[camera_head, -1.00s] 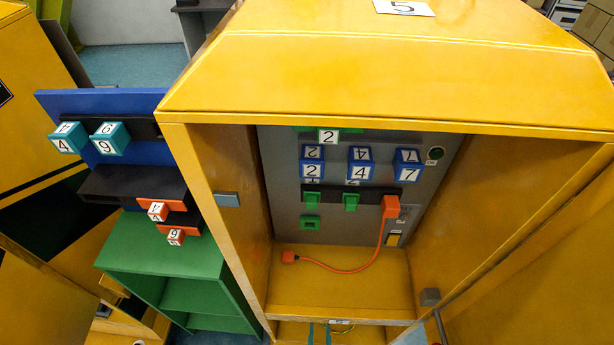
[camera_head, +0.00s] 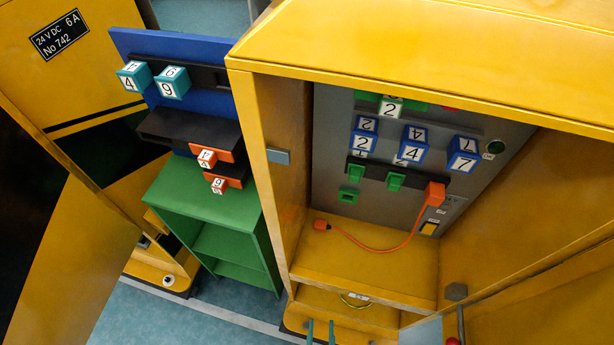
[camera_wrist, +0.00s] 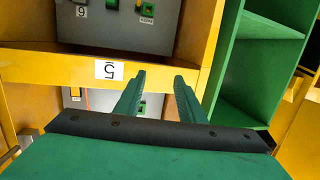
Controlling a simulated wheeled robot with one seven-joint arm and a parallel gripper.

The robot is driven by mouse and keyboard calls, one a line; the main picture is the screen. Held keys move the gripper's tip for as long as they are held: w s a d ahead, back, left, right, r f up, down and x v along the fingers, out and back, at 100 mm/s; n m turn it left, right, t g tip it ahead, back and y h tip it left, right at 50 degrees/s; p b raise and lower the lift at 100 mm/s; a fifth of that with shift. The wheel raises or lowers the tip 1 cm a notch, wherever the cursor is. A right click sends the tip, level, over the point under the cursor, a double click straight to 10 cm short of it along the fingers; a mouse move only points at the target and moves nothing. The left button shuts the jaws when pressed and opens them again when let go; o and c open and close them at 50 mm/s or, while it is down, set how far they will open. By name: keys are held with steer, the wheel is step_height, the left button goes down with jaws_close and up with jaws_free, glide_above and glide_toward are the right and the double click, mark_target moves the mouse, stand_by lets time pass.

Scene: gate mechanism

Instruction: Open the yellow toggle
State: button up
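A small yellow piece (camera_head: 429,228), which looks like the yellow toggle, sits low on the right of the grey panel (camera_head: 330,170) inside the open yellow cabinet. Its setting is too small to tell. My gripper (camera_head: 321,326) shows at the bottom edge of the head view, below and in front of the cabinet. In the wrist view my gripper (camera_wrist: 158,85) has two green fingers apart with nothing between them. I cannot make out the toggle for certain in the wrist view.
An orange plug (camera_head: 434,194) with an orange cable is beside the toggle, above it. Several blue numbered blocks (camera_head: 413,146) and green switches (camera_head: 395,181) project from the panel. The yellow cabinet's side walls flank it. A green shelf (camera_head: 215,215) stands to the left.

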steer(key=s+a+r, duration=0.2)
steer(key=r, duration=0.9)
steer(key=s+a+r+g+y, duration=0.1)
steer(key=s+a+r, duration=0.1)
steer(key=r, duration=0.9)
steer(key=shift+r+n, duration=0.25)
steer(key=shift+n, duration=0.15)
steer(key=shift+a, duration=0.1)
steer(key=shift+c, duration=0.6)
